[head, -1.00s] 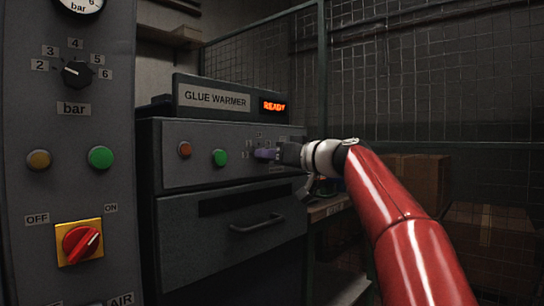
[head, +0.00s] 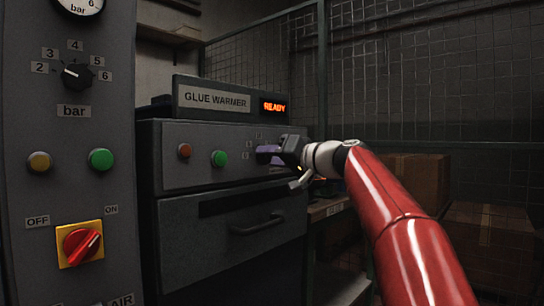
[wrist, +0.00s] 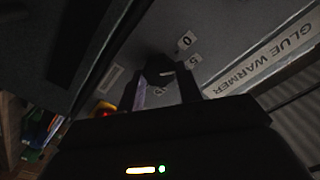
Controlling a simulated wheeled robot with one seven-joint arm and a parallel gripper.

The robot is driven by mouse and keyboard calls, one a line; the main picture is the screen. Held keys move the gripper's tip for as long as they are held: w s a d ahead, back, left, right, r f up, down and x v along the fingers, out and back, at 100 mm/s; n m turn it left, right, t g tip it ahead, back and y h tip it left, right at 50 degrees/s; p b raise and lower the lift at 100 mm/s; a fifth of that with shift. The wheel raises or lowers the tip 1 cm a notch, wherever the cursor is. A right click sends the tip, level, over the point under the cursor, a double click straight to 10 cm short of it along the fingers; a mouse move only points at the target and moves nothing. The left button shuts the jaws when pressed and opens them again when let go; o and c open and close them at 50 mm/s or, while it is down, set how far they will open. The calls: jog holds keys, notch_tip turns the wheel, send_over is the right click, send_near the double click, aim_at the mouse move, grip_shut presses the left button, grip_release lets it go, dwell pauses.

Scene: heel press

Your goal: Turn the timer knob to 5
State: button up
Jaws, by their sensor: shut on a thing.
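The timer knob (wrist: 158,72) is a dark round knob on the grey front panel of the glue warmer (head: 172,170). In the wrist view it sits between my two fingers, with labels 0 (wrist: 186,40) and 5 (wrist: 194,61) beside it. A small pale mark shows on the knob's edge on the side towards the 5, but whether it lines up with it I cannot tell. My gripper (head: 268,153) is shut on the knob and rolled at a tilt. In the head view its fingers and body hide the knob and part of the dial labels.
A green button (head: 219,158) and an orange button (head: 184,150) sit left of the knob. The drawer handle (head: 256,225) is below. The display (head: 274,106) above reads READY. A press panel with a red switch (head: 82,243) stands at the left, and wire mesh behind.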

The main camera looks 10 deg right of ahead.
jog(key=shift+m, duration=1.2)
jog(key=o, duration=1)
jog(key=b+v, duration=0.1)
jog(key=v, duration=0.7)
jog(key=shift+w, duration=0.1)
